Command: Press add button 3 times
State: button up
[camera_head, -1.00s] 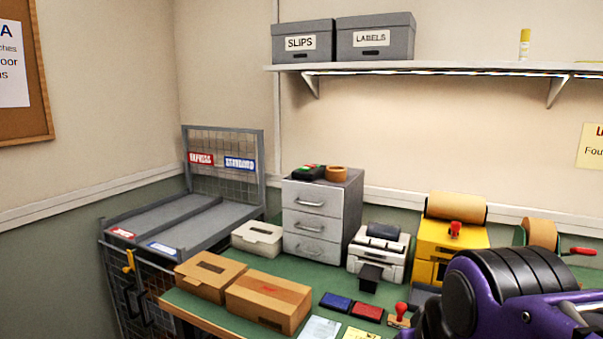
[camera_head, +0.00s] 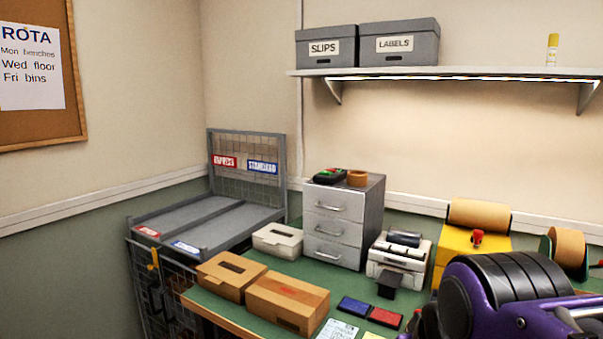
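I cannot pick out an add button in this view. A small dark device (camera_head: 330,176) with green and red parts lies on top of the grey drawer unit (camera_head: 338,222); it is too small to tell whether these parts are buttons. A white machine (camera_head: 399,258) stands on the green bench to the right of the drawers. My purple and black arm (camera_head: 500,295) fills the lower right corner and hides part of the bench. My gripper is out of view.
Two brown boxes (camera_head: 287,303), a white box (camera_head: 278,240), and blue (camera_head: 355,306) and red (camera_head: 385,317) pads crowd the bench (camera_head: 255,257). A yellow dispenser (camera_head: 459,245) stands behind my arm. A wire rack (camera_head: 235,220) is at left. A shelf (camera_head: 440,72) hangs above.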

grip_shut()
dwell(1.5)
